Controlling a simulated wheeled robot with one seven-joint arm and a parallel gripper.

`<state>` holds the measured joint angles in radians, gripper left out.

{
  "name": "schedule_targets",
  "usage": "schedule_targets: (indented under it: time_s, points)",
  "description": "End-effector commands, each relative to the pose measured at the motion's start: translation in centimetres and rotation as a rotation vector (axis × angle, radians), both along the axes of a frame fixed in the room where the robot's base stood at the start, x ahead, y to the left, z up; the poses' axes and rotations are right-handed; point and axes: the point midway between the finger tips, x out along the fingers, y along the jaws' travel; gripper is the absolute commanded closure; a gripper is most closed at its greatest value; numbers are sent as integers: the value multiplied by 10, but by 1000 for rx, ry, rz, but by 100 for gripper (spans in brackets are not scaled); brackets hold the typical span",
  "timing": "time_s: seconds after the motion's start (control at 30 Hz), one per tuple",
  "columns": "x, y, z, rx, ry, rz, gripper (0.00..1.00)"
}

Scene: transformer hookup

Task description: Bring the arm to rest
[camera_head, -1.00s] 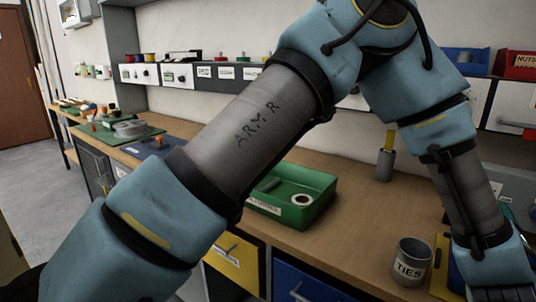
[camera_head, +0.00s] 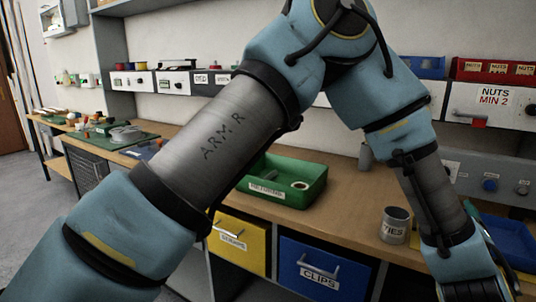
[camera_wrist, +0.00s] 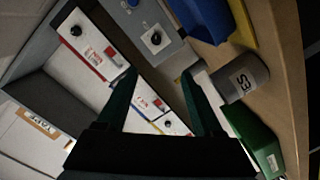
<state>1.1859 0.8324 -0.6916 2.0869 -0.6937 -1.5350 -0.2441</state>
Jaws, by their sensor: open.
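My gripper (camera_wrist: 158,90) shows in the wrist view with its two dark green fingers spread apart and nothing between them. Beyond the fingers are the white drawer fronts and grey panel along the wall. In the head view my arm arches across the picture, bent at the top, and its lower end hangs at the right edge of the bench. The gripper itself is out of the head view, below the lower right.
The wooden bench (camera_head: 345,205) bears a green tray (camera_head: 310,190) and a grey TIES cup (camera_head: 395,225), which also shows in the wrist view (camera_wrist: 241,79). A blue bin (camera_head: 510,240) lies behind the arm's lower end. Yellow (camera_head: 238,242) and blue (camera_head: 322,268) drawers sit below.

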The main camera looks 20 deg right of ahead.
Motion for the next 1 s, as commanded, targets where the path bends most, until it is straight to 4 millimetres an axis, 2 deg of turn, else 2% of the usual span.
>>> schedule_targets:
  time_s: [0.07,0.37,0.47,0.67,0.77,0.87,0.97,1.0]
  points:
    - [3,0,0,2,-1,1,32]
    - [51,5,0,74,-15,-21,32]
    - [73,9,-1,111,-21,-28,32]
    - [133,32,-5,221,-28,-40,32]
    - [171,54,-8,300,-28,-43,32]
    - [216,91,-13,404,-14,-37,32]
    - [261,145,-21,532,16,-25,32]
    - [276,169,-23,583,35,-19,32]
